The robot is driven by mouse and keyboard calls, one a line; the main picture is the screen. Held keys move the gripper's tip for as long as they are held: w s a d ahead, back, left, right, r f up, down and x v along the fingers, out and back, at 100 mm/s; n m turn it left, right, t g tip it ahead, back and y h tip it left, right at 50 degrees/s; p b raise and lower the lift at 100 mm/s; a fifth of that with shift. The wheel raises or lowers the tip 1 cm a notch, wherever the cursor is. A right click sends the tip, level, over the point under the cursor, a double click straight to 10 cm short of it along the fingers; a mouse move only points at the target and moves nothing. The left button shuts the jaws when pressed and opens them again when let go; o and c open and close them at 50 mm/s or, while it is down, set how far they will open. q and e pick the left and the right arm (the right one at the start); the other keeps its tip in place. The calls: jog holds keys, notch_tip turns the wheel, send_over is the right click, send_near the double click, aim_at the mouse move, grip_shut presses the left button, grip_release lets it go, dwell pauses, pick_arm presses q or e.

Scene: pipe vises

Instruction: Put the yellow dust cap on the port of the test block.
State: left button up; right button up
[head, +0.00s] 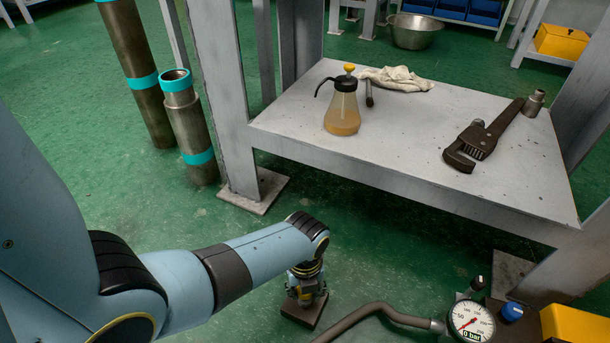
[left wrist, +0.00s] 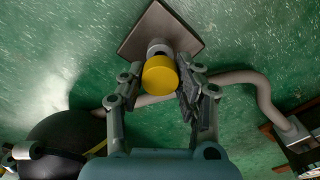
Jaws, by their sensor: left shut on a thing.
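In the left wrist view, the yellow dust cap (left wrist: 160,76) is between the two fingertips of my left gripper (left wrist: 158,86), which is shut on it. Behind the cap is the light grey port (left wrist: 158,48) of the test block, standing on a brown square plate (left wrist: 135,38). The cap lines up closely with the port and hides part of it; I cannot tell whether it is seated or just above. In the head view, my left gripper (head: 306,285) points down over the brown plate (head: 303,313) on the green floor, and the cap is not clearly visible. My right gripper is not in view.
A grey hose (head: 375,309) runs from near the block to a pressure gauge (head: 471,320). A steel table (head: 420,150) stands behind, bearing an oil can (head: 342,110), a pipe wrench (head: 482,137) and a rag (head: 398,78). Pipes (head: 190,130) stand at left.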

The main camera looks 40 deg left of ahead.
pick_arm(q)
jog(key=shift+p, duration=0.4)
dwell(0.8)
jog(key=shift+f+b, duration=0.85)
jog(key=shift+f, duration=0.35)
jog(key=o, duration=1)
jog(key=shift+o, duration=0.2)
jog(key=shift+r, duration=0.1)
notch_tip(320, 180, up, 12)
jog(key=shift+f, duration=0.1)
jog(key=shift+s, duration=0.1)
